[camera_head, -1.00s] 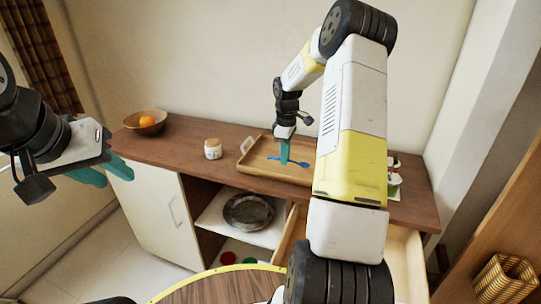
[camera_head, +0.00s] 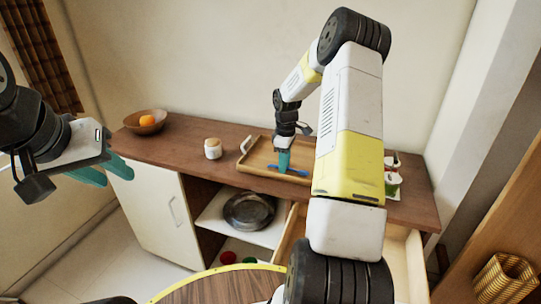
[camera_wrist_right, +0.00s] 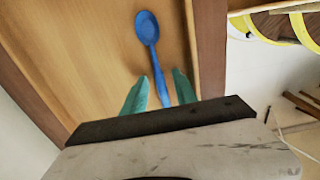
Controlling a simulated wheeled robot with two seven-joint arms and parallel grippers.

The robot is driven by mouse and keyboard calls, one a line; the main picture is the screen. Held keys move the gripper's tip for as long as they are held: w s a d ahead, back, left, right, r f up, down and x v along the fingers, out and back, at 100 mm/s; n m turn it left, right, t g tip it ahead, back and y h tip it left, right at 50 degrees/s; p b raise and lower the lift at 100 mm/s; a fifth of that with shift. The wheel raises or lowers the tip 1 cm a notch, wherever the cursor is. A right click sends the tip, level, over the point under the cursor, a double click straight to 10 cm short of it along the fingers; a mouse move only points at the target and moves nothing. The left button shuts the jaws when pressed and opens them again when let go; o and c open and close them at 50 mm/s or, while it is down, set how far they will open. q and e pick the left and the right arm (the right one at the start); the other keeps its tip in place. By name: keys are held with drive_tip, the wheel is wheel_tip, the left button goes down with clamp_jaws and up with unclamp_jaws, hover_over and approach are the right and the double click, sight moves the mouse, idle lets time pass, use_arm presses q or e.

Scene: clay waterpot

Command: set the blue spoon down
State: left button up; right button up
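The blue spoon (camera_head: 298,172) lies over the floor of the wooden tray (camera_head: 257,160) and appears to rest on it. In the right wrist view the spoon (camera_wrist_right: 148,30) has its bowl pointing away, with its handle running between my teal fingers. My right gripper (camera_head: 284,160) points down into the tray. In the wrist view its fingers (camera_wrist_right: 160,80) stand apart, with a gap on each side of the handle. The handle's end is hidden behind the gripper body. My left gripper (camera_head: 106,171) is open and empty at the far left, away from the counter.
A small lidded jar (camera_head: 213,149) stands left of the tray, and a bowl with an orange fruit (camera_head: 147,122) is further left. White items with red and green (camera_head: 391,178) sit on the right, partly behind my arm. A dark metal dish (camera_head: 249,210) is on the shelf below.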

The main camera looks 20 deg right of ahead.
drive_tip(key=s+a+r+m+t, duration=0.1)
drive_tip(key=s+a+r, duration=0.1)
drive_tip(key=r, duration=0.7)
drive_tip(key=s+a+r, duration=0.2)
drive_tip(key=r, duration=0.8)
drive_tip(key=s+a+r+m+t, duration=0.25)
drive_tip(key=s+a+r, duration=0.25)
drive_tip(key=s+r, duration=0.3)
drive_tip(key=s+a+m+t+y, duration=0.1)
drive_tip(key=s+a+m, duration=0.2)
drive_tip(key=s, duration=0.6)
drive_tip(key=s+a+m+t+y, duration=0.1)
drive_tip(key=s+a+m, duration=0.2)
drive_tip(key=s, duration=0.5)
drive_tip(key=shift+s+t, duration=0.35)
drive_tip(key=shift+s, duration=0.05)
drive_tip(key=shift+d+r+m, duration=0.1)
drive_tip(key=shift+d+m, duration=0.05)
drive_tip(key=shift+m, duration=0.1)
